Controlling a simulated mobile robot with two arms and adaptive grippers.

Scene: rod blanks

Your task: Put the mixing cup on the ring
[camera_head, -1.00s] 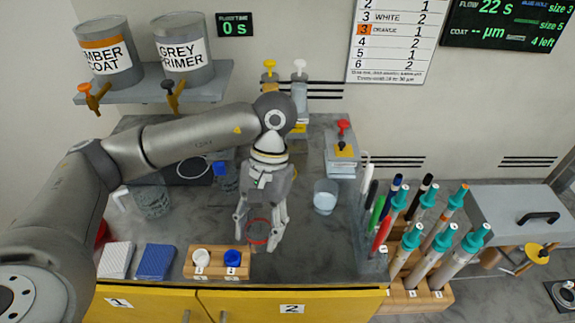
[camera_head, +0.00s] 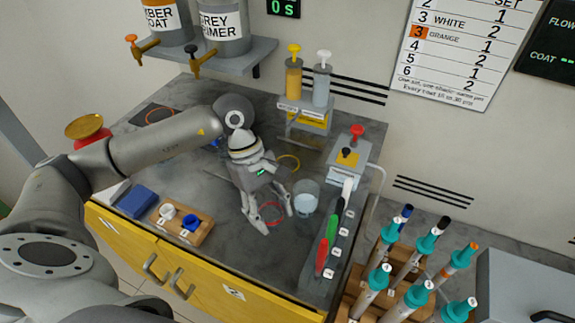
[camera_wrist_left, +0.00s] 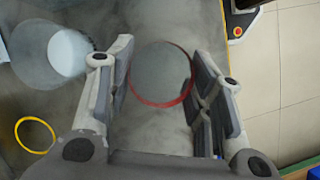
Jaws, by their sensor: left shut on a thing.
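My left gripper (camera_head: 265,212) is low over the grey bench, shut on a clear cup with a red rim (camera_head: 273,214), which I take as the mixing cup. In the left wrist view the red rim (camera_wrist_left: 162,103) shows between the two fingers; the clear wall is hard to make out. A yellow ring (camera_head: 289,162) lies on the bench behind the gripper; it also shows in the left wrist view (camera_wrist_left: 35,134), apart from the cup. My right gripper is not in view.
A cup of pale liquid (camera_head: 306,197) stands close to the right of the gripper. A pump-bottle stand (camera_head: 304,115) and a grey device with a red knob (camera_head: 349,160) are behind. A wooden block (camera_head: 182,225) sits left.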

